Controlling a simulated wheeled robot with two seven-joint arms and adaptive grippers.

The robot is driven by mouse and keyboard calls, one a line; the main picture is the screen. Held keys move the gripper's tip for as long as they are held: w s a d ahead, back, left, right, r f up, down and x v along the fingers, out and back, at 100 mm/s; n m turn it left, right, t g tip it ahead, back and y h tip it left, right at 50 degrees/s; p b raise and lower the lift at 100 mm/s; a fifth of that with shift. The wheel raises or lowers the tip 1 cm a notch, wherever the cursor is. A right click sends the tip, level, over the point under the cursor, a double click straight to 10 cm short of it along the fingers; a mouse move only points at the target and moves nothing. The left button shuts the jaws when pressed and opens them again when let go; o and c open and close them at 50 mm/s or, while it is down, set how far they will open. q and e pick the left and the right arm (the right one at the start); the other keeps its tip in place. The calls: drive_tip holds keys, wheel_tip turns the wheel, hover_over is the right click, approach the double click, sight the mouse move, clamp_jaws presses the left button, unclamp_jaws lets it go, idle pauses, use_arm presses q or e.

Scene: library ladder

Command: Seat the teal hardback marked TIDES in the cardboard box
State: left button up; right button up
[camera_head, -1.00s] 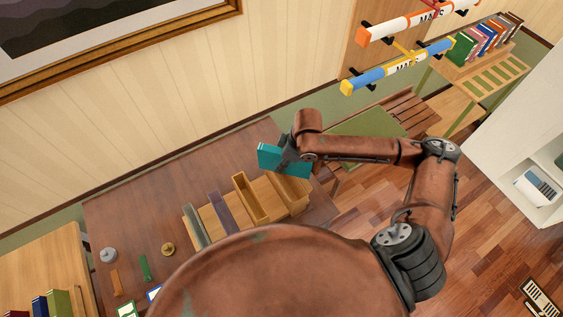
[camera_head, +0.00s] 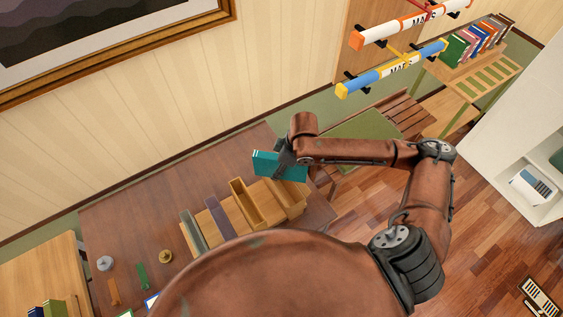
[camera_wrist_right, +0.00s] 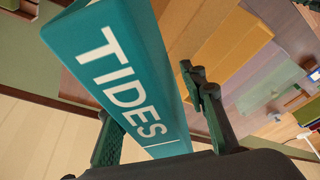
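The teal TIDES hardback (camera_head: 277,166) is held above the brown table (camera_head: 130,210), near its far right edge. In the right wrist view its teal face with white lettering (camera_wrist_right: 115,70) fills the left half, tilted. My right gripper (camera_head: 290,163) has the book between its fingers; both fingers also show in the wrist view (camera_wrist_right: 160,125). Below the book, a narrow, open-topped tan box (camera_head: 237,190), apparently the cardboard box, stands in a row on the table. Its inside looks empty from here. My left gripper is not in view.
A purple upright piece (camera_head: 218,217) and a grey-green one (camera_head: 193,232) stand left of the box; a tan block (camera_head: 291,194) is on its right. Small items, including a brass one (camera_head: 165,256), lie further left.

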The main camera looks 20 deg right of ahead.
drive_tip(key=b+v, duration=0.1)
drive_tip(key=v, duration=1)
drive_tip(key=shift+r, duration=0.3)
